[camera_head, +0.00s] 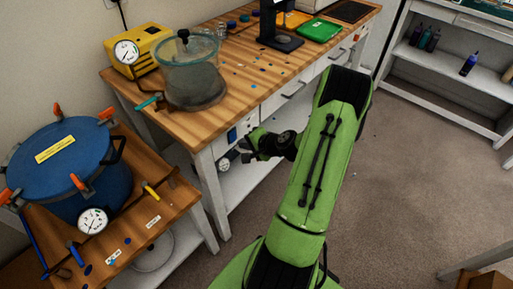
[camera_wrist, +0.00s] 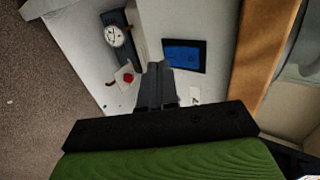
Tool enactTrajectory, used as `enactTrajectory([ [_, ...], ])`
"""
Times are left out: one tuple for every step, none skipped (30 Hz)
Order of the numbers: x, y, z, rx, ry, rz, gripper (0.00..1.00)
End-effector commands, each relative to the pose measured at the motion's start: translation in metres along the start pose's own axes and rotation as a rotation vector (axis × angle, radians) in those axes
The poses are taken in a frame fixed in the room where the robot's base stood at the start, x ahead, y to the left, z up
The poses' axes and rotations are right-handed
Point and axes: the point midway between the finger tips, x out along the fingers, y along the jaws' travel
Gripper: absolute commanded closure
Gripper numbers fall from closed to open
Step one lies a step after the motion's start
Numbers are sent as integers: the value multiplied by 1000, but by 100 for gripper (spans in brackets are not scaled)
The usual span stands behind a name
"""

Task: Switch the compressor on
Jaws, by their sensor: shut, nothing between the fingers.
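My gripper (camera_head: 243,152) is at the front of the wooden bench, below its top edge. In the wrist view its fingers (camera_wrist: 155,72) are together and empty, pointing toward the white bench front. A red button or switch (camera_wrist: 128,78) on a small white plate is just left of the fingertips, apart from them in the picture. A round gauge (camera_wrist: 115,36) on a dark body is above it; the gauge also shows in the head view (camera_head: 224,165). A blue panel (camera_wrist: 184,55) is right of the fingertips. No visible label tells which unit is the compressor.
A yellow unit with a gauge (camera_head: 142,48) and a clear chamber (camera_head: 192,75) stand on the bench (camera_head: 235,90). A blue pressure pot (camera_head: 68,165) with orange clamps is on the lower table at left. Carpeted floor (camera_head: 400,185) at right is open.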

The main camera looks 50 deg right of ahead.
Motion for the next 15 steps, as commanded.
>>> enactTrajectory([
  [7,-3,0,-3,-2,0,100],
  [10,-5,0,-3,-2,0,100],
  [13,-6,0,-2,-2,1,100],
  [14,-7,0,0,-1,1,100],
  [16,-8,0,0,-1,1,100],
  [17,-9,0,0,0,1,100],
  [17,-10,0,1,0,1,100],
  [17,-10,0,1,0,1,100],
  [17,-10,0,1,0,1,100],
  [17,-10,0,1,0,1,100],
  [17,-10,0,1,0,1,100],
  [17,-10,0,1,0,1,100],
  [17,-10,0,1,0,1,100],
  [17,-10,0,1,0,1,100],
  [18,-10,0,1,-1,1,100],
])
